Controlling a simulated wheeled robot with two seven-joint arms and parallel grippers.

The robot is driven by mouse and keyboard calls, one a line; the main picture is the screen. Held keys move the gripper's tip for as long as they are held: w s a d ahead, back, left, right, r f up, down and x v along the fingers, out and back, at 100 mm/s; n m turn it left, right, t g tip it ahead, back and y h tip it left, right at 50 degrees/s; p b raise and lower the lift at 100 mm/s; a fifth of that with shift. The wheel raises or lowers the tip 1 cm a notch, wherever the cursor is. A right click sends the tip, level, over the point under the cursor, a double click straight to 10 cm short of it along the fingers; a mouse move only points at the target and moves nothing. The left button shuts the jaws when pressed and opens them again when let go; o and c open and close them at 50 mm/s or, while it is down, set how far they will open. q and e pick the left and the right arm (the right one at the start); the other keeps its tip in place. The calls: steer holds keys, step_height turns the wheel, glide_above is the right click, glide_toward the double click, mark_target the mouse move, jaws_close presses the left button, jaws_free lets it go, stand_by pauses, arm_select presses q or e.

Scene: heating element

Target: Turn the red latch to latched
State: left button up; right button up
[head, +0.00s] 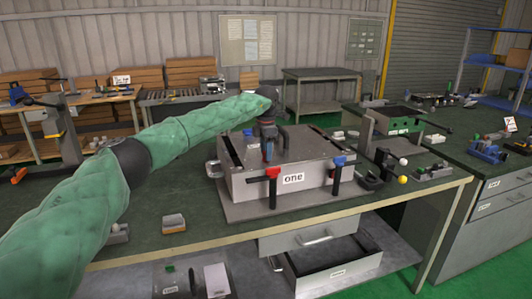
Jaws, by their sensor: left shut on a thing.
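The red latch (273,172) is on the front edge of a grey metal box (240,187) labelled "one". Its red head sits on a dark upright bar that runs down the box's front. My left gripper (268,158) reaches over the box from the left, pointing down, its fingertips at the top of the red latch. It is shut on the latch; the fingers hide part of the grip. A blue latch (341,160) of like shape is on the same front edge, further right. My right gripper is not in view.
The box stands on a grey plate on the green workbench (140,240). A small block (173,223) lies at the front left. Small parts and a yellow ball (402,180) are to the right. An open drawer (335,270) sticks out below. The bench's left front is mostly clear.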

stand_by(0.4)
arm_select(q)
steer(key=o, duration=1)
